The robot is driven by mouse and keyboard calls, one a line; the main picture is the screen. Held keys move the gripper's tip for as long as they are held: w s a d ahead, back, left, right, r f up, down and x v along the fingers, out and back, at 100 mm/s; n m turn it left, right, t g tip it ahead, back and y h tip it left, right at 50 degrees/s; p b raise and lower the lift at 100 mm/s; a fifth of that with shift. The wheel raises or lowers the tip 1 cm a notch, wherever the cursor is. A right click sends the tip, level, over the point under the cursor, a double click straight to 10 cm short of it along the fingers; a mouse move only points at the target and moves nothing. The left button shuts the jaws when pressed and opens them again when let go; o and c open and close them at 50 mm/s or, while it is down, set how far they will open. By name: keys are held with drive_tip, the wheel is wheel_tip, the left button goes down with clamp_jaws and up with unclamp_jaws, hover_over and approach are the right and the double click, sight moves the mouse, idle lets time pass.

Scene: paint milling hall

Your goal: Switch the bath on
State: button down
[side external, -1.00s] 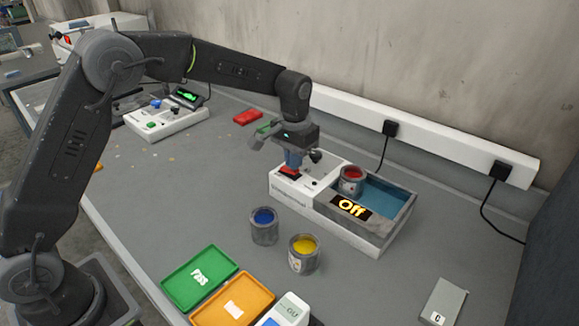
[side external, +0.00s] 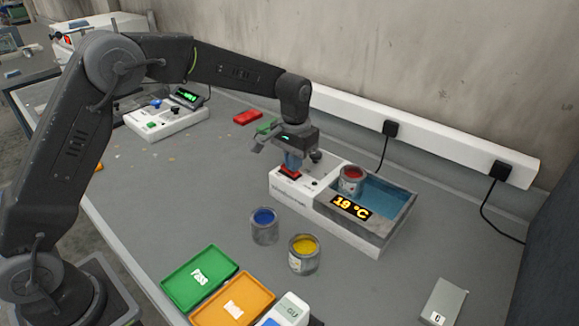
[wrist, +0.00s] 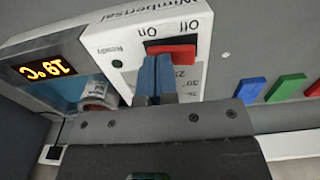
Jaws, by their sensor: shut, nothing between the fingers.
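The bath (side external: 385,228) is a grey tank of blue water with a white control panel (side external: 281,190) at its left end. Its display (side external: 350,207) is lit and reads 19 °C; the display also shows in the wrist view (wrist: 45,70). The red rocker switch (wrist: 172,51) sits on the panel, with "On" and "Off" printed beside it. My gripper (wrist: 157,60) is shut and empty, its blue fingertips at the "On" end of the switch. Whether they still touch it I cannot tell. The fingers partly hide the switch (side external: 289,173) in the side view.
A red paint can (side external: 351,178) stands in the bath. Blue (side external: 264,228) and yellow (side external: 303,256) cans stand in front of it. Green (side external: 199,278) and orange (side external: 232,303) trays lie at the front. A white power strip (side external: 440,140) runs behind.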

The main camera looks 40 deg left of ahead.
drive_tip(key=shift+r, duration=3.25)
